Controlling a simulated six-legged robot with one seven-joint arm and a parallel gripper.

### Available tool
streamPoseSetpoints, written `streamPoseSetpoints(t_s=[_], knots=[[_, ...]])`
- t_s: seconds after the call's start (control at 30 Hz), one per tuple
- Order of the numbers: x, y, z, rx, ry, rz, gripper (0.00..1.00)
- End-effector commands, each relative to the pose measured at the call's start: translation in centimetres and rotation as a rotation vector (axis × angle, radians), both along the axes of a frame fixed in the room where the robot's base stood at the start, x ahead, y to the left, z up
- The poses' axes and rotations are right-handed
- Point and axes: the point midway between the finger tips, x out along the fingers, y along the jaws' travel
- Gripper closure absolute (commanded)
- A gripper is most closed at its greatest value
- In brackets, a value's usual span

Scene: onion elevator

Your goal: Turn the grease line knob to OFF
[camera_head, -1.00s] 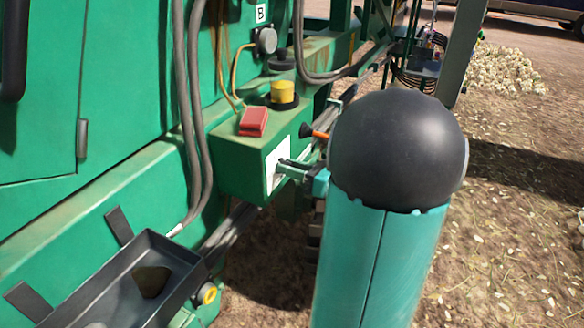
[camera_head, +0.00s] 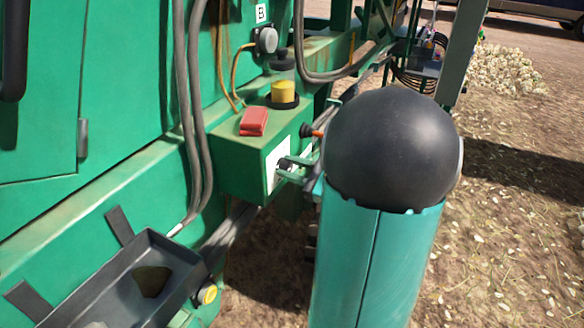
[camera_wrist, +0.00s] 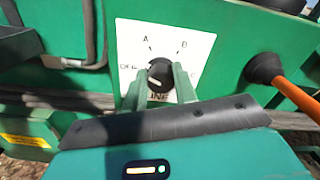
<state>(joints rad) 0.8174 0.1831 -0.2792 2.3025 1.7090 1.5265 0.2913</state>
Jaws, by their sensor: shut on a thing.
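The black grease line knob (camera_wrist: 160,76) sits on a white label plate (camera_wrist: 150,45) in the wrist view. The plate reads OFF at left, A and B above, and a partly hidden mark at right. A small pale mark shows on the knob's lower left side; I cannot tell exactly where it points. My gripper (camera_wrist: 160,84) has one green finger on each side of the knob and is shut on it.
An orange-stemmed black-capped lever (camera_wrist: 280,82) stands close to the right of my gripper. Grey hoses (camera_head: 190,110) hang at left. A black tray (camera_head: 120,285) is at lower left.

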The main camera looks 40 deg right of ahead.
Motion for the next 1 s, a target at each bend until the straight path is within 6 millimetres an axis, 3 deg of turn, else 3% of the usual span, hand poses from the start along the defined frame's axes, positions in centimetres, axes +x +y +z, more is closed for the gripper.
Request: streamPoseSetpoints(t_s=[0.5,1.0], knots=[[-0.07,0.08,-0.11,-0.341,-0.121,-0.001,0.95],[-0.07,0.10,-0.13,-0.405,-0.144,0.000,0.95]])
